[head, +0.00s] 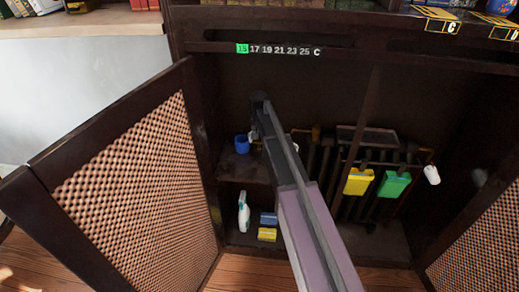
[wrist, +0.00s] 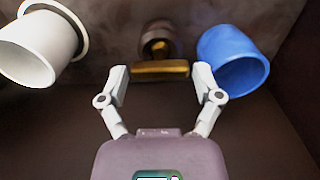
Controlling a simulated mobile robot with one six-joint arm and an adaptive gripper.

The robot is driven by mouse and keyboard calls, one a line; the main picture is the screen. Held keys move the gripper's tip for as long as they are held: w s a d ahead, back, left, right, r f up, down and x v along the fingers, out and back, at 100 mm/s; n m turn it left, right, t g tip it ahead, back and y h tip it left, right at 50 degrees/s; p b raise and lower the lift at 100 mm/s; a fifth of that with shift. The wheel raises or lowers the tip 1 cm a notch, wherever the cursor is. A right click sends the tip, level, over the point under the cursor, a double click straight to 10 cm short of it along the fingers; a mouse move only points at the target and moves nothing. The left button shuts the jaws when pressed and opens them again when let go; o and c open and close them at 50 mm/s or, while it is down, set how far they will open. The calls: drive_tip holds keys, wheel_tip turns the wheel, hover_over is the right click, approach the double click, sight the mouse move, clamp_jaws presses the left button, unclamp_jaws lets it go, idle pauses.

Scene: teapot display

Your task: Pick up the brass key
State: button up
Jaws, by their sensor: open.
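A brass-coloured piece (wrist: 160,69), which looks like the brass key, shows in the wrist view as a bar lying crosswise between my fingertips. A rounder brass part shows just behind the bar, in front of a dim brownish round shape. My gripper (wrist: 159,77) is open, with one finger near each end of the bar. I cannot tell whether the fingers touch it. In the head view my own arm covers the gripper and the key.
A white cup (wrist: 38,48) is at left and a blue cup (wrist: 233,55) at right, close to my fingers. The blue cup also shows in the head view (head: 241,144). Cabinet doors stand open at left (head: 140,180) and right (head: 485,240). A white bottle (head: 243,212) stands lower.

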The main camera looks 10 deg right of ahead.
drive_tip(key=shift+f+b, duration=0.45)
drive_tip(key=shift+f, duration=0.25)
drive_tip(key=c, duration=0.8)
